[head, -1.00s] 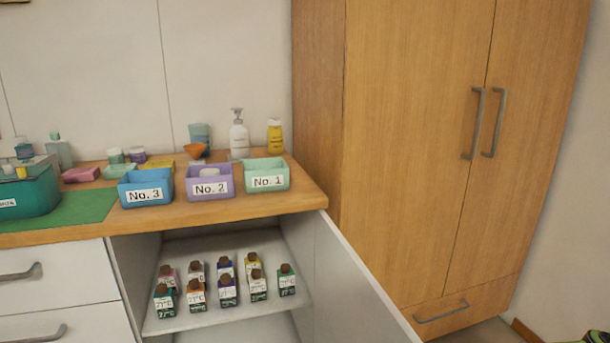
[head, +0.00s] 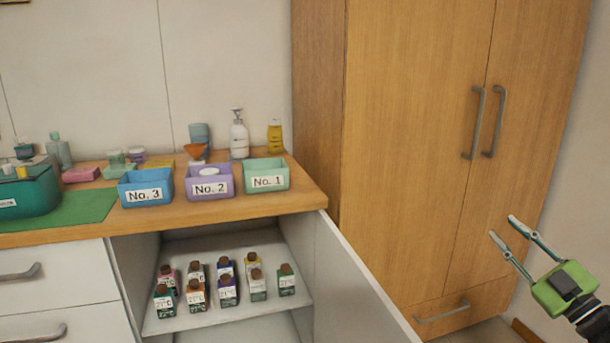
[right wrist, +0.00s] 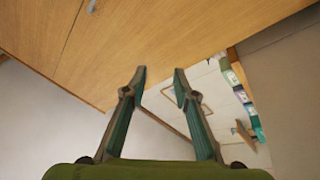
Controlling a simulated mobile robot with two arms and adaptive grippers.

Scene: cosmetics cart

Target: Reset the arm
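My right gripper (head: 503,236) is at the right of the head view, in front of the wooden wardrobe. Its two fingers are apart with nothing between them. In the right wrist view the gripper (right wrist: 160,80) also shows spread, empty fingers, with the wardrobe's wood behind and above them. My left gripper is not in the head view.
Bins No. 3 (head: 146,195), No. 2 (head: 210,188) and No. 1 (head: 266,181) stand on the wooden counter (head: 240,209). Below, an open cabinet door (head: 350,290) juts forward beside a shelf with several small bottles (head: 228,290). The wardrobe (head: 415,120) is closed.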

